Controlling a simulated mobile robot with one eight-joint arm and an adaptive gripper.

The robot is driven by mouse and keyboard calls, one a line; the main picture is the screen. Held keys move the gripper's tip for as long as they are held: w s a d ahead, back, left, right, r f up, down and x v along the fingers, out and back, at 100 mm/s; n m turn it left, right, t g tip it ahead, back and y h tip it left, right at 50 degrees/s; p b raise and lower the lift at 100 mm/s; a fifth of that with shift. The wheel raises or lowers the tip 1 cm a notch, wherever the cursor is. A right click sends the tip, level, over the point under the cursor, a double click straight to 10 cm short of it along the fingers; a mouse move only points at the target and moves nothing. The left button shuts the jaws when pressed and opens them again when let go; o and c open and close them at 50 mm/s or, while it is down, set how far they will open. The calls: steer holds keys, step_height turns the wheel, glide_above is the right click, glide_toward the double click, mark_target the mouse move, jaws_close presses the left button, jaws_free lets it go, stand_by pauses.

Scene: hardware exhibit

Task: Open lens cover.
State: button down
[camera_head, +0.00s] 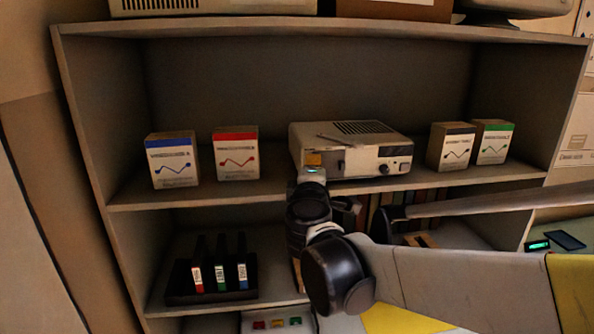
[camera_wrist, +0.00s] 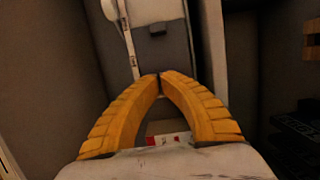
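A beige projector-like device (camera_head: 368,155) with a vented top and a dark knob stands on the middle shelf. My gripper (camera_head: 313,158) is in front of its left front part and hides some of it. In the wrist view, the two yellow fingers (camera_wrist: 160,75) curve inward and their tips meet, with nothing clearly between them. Beyond the tips is a dark grey surface (camera_wrist: 172,52) with a small dark block and a pale rounded part (camera_wrist: 150,10) above it. I cannot make out the lens cover for certain, nor whether the tips touch the device.
Boxes with blue (camera_head: 171,160) and red (camera_head: 236,154) bands stand left of the device. Boxes with black (camera_head: 451,147) and green (camera_head: 493,143) bands stand right. A dark tray (camera_head: 212,297) with labelled upright items is on the lower shelf. The shelf has room beside the device.

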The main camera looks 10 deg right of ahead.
mark_target(358, 159)
steer(key=d+p, duration=0.1)
steer(key=d, duration=0.3)
steer(key=shift+s+r, duration=0.1)
steer(key=shift+s, duration=0.05)
steer(key=shift+w, duration=0.2)
steer(key=shift+s+d, duration=0.15)
steer(key=shift+d, duration=0.1)
steer(key=d+b, duration=0.1)
steer(key=d, duration=0.6)
steer(key=shift+d, duration=0.15)
steer(key=shift+a, duration=0.35)
steer(key=shift+d, duration=0.1)
